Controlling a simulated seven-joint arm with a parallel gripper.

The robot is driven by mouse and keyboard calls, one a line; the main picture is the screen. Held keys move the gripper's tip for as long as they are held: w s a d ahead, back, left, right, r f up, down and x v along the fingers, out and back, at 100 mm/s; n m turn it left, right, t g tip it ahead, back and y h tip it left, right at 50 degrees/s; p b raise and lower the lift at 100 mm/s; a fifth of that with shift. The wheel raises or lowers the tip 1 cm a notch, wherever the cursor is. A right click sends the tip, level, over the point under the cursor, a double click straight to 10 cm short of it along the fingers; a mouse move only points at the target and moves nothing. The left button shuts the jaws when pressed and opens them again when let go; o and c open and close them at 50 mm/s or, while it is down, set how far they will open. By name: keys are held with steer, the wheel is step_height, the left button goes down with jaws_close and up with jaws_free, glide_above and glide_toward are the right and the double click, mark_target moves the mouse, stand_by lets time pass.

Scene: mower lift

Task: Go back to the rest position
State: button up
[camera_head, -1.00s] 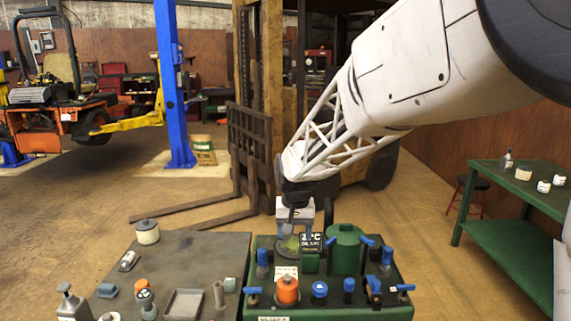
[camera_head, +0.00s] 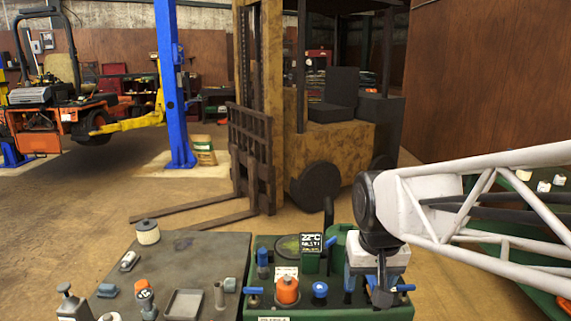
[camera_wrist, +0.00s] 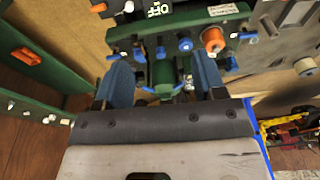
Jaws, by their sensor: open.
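My gripper (camera_head: 372,285) is at the right part of the green control bench (camera_head: 262,310) in the head view, pointing down. In the wrist view its two blue fingers stand apart with nothing held between them (camera_wrist: 163,75). The green cylinder (camera_head: 345,245) is partly hidden behind my wrist; in the wrist view a green cylinder (camera_wrist: 163,78) shows beyond the fingers. Whether the fingertips touch anything on the bench I cannot tell.
The bench carries a display box (camera_head: 312,245), an orange knob (camera_head: 287,290) and several blue valves and levers. A grey table (camera_head: 200,255) with small items adjoins at left. A forklift (camera_head: 330,150) stands behind. A mower (camera_head: 60,115) is on a blue lift at far left.

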steer(key=s+d+f, duration=0.2)
steer(key=s+d, duration=0.1)
steer(key=s, duration=0.8)
steer(key=shift+s+t, duration=0.15)
steer(key=shift+t, duration=0.15)
steer(key=shift+d, duration=0.1)
stand_by(0.5)
